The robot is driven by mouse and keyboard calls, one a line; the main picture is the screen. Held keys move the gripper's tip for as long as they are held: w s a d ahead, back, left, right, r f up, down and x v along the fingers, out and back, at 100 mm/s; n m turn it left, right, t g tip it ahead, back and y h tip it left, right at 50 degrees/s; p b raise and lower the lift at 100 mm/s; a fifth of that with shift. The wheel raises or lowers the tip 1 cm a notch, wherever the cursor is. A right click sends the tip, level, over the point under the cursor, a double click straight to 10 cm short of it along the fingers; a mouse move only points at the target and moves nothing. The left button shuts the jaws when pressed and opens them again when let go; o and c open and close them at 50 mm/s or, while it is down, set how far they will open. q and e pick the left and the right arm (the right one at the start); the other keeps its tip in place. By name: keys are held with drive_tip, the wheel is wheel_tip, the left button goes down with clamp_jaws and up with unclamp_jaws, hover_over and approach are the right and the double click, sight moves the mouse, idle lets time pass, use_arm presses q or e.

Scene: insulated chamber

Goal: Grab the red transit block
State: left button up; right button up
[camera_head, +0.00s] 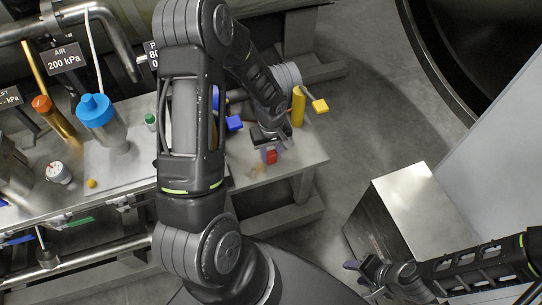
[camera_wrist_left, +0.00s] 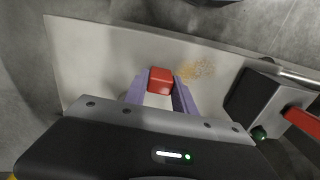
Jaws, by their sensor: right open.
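The red transit block (camera_head: 271,156) is a small red block near the front edge of the metal bench, on the right. In the left wrist view the red block (camera_wrist_left: 160,80) sits between the tips of the two purple fingers. My left gripper (camera_wrist_left: 160,84) is over the bench with a finger on each side of the block. Whether the fingers press on the block cannot be made out. In the head view my left gripper (camera_head: 268,148) partly hides the block. My right gripper (camera_head: 358,268) is open and empty, low at the right, away from the bench.
The bench (camera_head: 300,155) has a bare strip around the block, with an orange-brown stain (camera_wrist_left: 197,70). A grey box with a red handle (camera_wrist_left: 300,120) stands nearby. A yellow cylinder (camera_head: 298,106) is behind. A blue-capped vessel (camera_head: 97,110) stands left. A metal-topped cabinet (camera_head: 415,200) is right.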

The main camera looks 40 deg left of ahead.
sight(271, 153)
use_arm(q)
clamp_jaws()
drive_tip(key=shift+r, duration=0.1)
wheel_tip(271, 153, up, 10)
drive_tip(key=shift+f, duration=0.1)
idle(0.5)
idle(0.6)
